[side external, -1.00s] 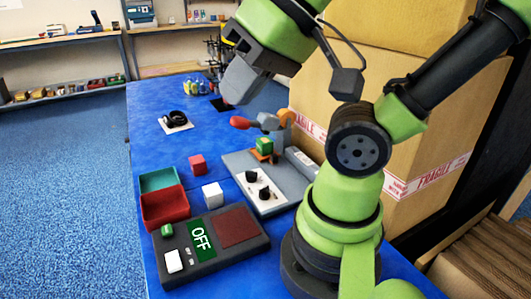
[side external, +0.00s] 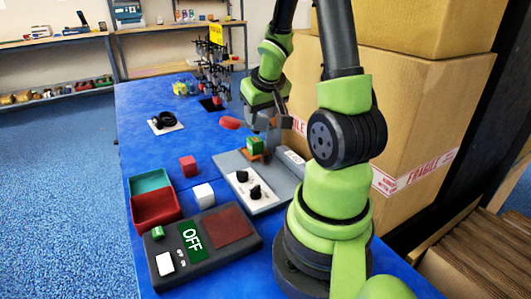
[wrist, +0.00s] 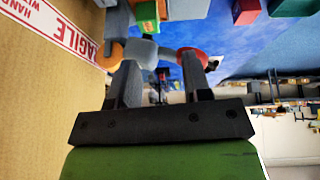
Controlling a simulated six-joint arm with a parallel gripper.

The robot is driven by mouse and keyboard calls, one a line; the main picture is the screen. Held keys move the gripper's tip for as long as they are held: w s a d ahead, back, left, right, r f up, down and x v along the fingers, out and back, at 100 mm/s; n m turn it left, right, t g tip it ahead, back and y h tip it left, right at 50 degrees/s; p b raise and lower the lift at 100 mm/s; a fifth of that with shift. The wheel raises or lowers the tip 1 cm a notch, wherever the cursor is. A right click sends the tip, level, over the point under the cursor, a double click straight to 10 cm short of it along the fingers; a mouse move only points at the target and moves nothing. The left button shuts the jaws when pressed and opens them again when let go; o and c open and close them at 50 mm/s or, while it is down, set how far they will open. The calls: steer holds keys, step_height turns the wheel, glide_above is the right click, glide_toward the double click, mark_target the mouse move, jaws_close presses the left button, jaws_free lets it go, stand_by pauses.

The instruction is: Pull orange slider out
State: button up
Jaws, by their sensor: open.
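An orange piece (side external: 252,155), which looks like the slider, shows low around a green block (side external: 255,144) at the far end of the grey panel (side external: 228,162). The green block also appears at the top of the wrist view (wrist: 146,10). My gripper (side external: 268,126) is open and points downward above and just behind the green block. In the wrist view its two fingers (wrist: 163,82) stand apart with nothing held between them. Whether the fingers touch anything is hard to tell. My gripper partly hides the area behind the block.
A red-ended part (side external: 229,123) lies beside my gripper. The panel carries black knobs (side external: 242,176). Nearby are a red cube (side external: 188,166), a white cube (side external: 204,194), red (side external: 155,208) and teal bins (side external: 150,182), and an OFF box (side external: 245,249). Cardboard cartons (side external: 410,110) crowd the right.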

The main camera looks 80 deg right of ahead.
glide_toward(265, 154)
steer(key=shift+m+y, duration=0.3)
steer(key=shift+y, duration=0.1)
steer(key=x, duration=0.9)
steer(key=shift+d, duration=0.3)
steer(key=shift+c, duration=0.3)
